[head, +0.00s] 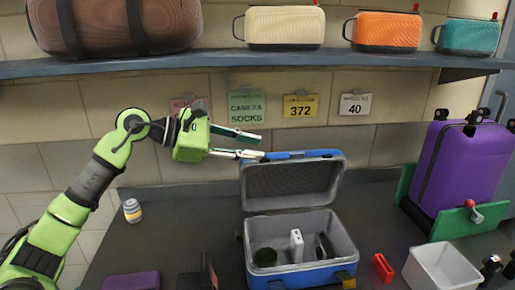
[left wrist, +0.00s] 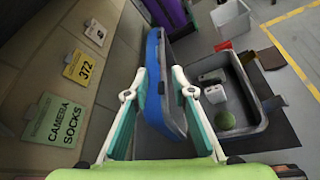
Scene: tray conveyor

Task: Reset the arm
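My left arm comes in from the left in the head view. Its green left gripper (head: 262,145) points right, at the height of the open lid's top edge. Its two fingers are spread with nothing between them that I can see gripped. The left wrist view also shows the fingers (left wrist: 150,85) apart, with the blue-edged lid (left wrist: 154,75) of the case in line between them; contact cannot be told. The open case (head: 347,258) stands on the counter, holding a white object (head: 296,246) and dark items. My right gripper is not in view.
A shelf (head: 250,62) with several cases runs above the arm. Signs, one reading "CAMERA SOCKS" (head: 247,108), hang below it. A purple suitcase (head: 462,165), a white bin (head: 442,270) and a red object (head: 383,268) are at the right. A striped jar (head: 132,211) stands at the left.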

